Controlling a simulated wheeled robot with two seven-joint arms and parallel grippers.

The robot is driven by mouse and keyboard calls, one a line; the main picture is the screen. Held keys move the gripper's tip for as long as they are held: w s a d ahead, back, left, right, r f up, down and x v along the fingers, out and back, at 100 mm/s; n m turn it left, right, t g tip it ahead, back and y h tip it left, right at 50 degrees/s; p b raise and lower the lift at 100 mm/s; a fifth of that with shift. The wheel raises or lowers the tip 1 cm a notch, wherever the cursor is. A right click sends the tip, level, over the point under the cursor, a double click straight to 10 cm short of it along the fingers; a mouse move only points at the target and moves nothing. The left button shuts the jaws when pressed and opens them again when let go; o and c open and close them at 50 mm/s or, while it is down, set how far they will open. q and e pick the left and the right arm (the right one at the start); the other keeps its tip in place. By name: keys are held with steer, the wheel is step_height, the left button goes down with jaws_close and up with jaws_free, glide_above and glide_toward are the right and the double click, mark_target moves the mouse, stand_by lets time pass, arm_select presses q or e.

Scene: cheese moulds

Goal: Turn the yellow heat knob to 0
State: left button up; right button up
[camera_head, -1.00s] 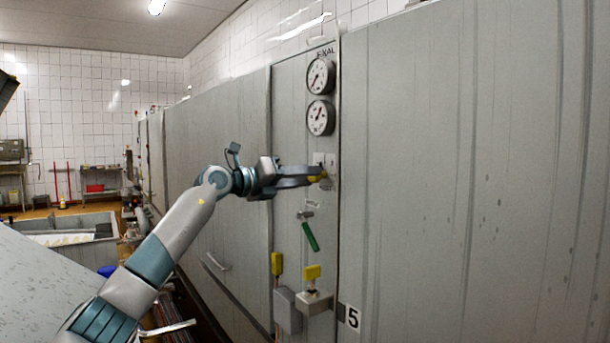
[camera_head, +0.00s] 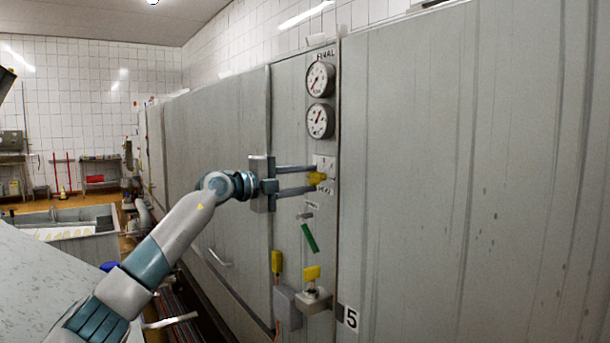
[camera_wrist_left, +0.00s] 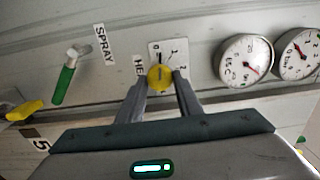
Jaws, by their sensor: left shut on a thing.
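The yellow heat knob (camera_head: 316,178) sits on the front panel below two gauges. In the left wrist view the same knob (camera_wrist_left: 160,77) is in front of a white dial plate (camera_wrist_left: 168,50) with numbers; 0, 1 and 2 seem to show around it. A dark line crosses the knob's face, but I cannot tell exactly which number it points at. My left gripper (camera_head: 312,179) is shut on the knob, one finger above and one below it in the head view. The wrist view shows the fingertips (camera_wrist_left: 160,80) on either side. My right gripper is not in view.
A green-handled SPRAY lever (camera_head: 309,237) is below the knob. Two yellow-handled valves (camera_head: 277,262) (camera_head: 312,272) are lower. Round gauges (camera_head: 320,79) (camera_head: 320,120) are above. A large grey wall panel (camera_head: 450,180) fills the right. A vat (camera_head: 100,245) stands at left.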

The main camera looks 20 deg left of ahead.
mark_target(311, 179)
arm_select(q)
steer(key=shift+n+p, duration=0.5)
steer(key=shift+n, duration=0.6)
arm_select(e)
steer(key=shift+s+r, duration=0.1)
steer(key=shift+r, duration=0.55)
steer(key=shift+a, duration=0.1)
arm_select(q)
steer(key=o, duration=1)
steer(key=shift+o, duration=0.2)
steer(key=shift+s+a, duration=0.1)
steer(key=shift+a, duration=0.05)
steer(key=shift+s+a+f+b, duration=0.1)
steer(key=shift+s+a+b, duration=0.3)
steer(key=shift+s, duration=0.05)
steer(key=shift+b+v, duration=0.4)
steer(key=shift+v, duration=0.65)
steer(key=b+v, duration=0.4)
steer(key=v, duration=1)
steer(key=shift+b, duration=0.35)
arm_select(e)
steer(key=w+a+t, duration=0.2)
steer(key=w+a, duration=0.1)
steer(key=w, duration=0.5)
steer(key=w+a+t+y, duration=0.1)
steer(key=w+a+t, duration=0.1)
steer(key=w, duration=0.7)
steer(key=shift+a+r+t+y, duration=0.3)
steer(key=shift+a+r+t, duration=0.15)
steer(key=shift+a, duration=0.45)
